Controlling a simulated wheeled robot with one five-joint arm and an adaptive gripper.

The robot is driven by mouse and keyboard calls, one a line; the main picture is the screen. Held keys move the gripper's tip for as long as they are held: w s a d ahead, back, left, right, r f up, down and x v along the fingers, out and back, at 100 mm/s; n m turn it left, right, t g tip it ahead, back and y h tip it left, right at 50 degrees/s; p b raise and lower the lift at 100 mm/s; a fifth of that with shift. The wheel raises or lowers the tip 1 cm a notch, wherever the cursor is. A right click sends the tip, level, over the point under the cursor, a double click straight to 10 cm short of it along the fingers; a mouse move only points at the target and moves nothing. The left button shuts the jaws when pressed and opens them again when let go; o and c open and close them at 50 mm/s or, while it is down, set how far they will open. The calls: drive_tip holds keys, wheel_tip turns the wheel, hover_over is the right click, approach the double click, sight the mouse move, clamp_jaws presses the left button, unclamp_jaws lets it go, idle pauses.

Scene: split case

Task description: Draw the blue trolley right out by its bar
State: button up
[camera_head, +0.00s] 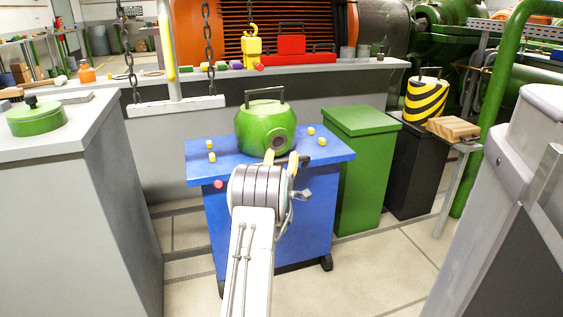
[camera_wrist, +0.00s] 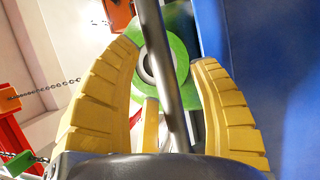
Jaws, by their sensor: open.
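The blue trolley (camera_head: 225,171) stands on dark castors in the middle of the head view. Its dark bar (camera_head: 322,161) shows partly along the front edge, the rest hidden behind my gripper. My gripper (camera_head: 281,158) is at the trolley's front, its yellow fingers spread. In the wrist view the grey bar (camera_wrist: 162,65) runs lengthwise between the open fingers of my gripper (camera_wrist: 165,55). I cannot tell whether either finger touches it. The blue trolley side (camera_wrist: 270,70) fills the right of that view.
A green case half (camera_head: 262,125) with a black handle and several yellow pieces sit on the trolley. A green cabinet (camera_head: 360,165) stands close on the right, a grey counter (camera_head: 75,215) on the left. A chain-hung beam (camera_head: 177,105) is behind. Floor is clear in front.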

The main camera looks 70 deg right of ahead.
drive_tip(key=shift+o, duration=0.2)
clamp_jaws()
idle(0.4)
